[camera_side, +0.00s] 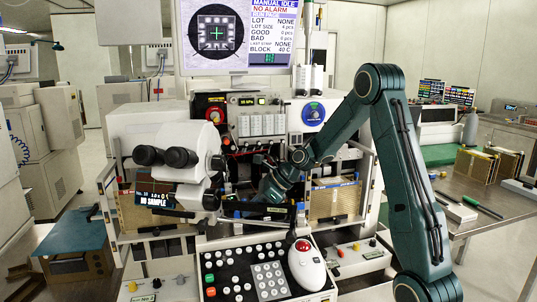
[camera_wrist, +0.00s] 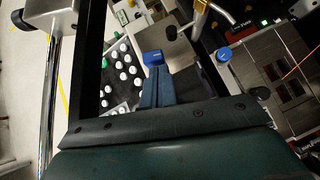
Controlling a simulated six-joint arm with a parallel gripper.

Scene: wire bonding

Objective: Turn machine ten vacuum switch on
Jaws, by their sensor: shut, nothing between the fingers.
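My green arm reaches in from the right in the side view, and my gripper (camera_side: 262,192) is low in the machine's work area, behind the keypad panel. In the wrist view my gripper (camera_wrist: 158,72) shows two dark blue fingers close together, shut and empty. A blue cap (camera_wrist: 153,57) lies just beyond the fingertips; I cannot tell if they touch. The vacuum switch cannot be picked out for certain. Small knobs and switches sit on the left front panel (camera_side: 160,291) and the right front panel (camera_side: 358,257); their labels are too small to read.
The microscope eyepieces (camera_side: 165,156) stand left of my gripper. In front are the button panel (camera_side: 240,280) and a white mouse with a red ball (camera_side: 306,265). A monitor (camera_side: 238,37) is above. Brown slotted magazines (camera_side: 335,200) flank the work area. A metal table (camera_side: 490,205) stands right.

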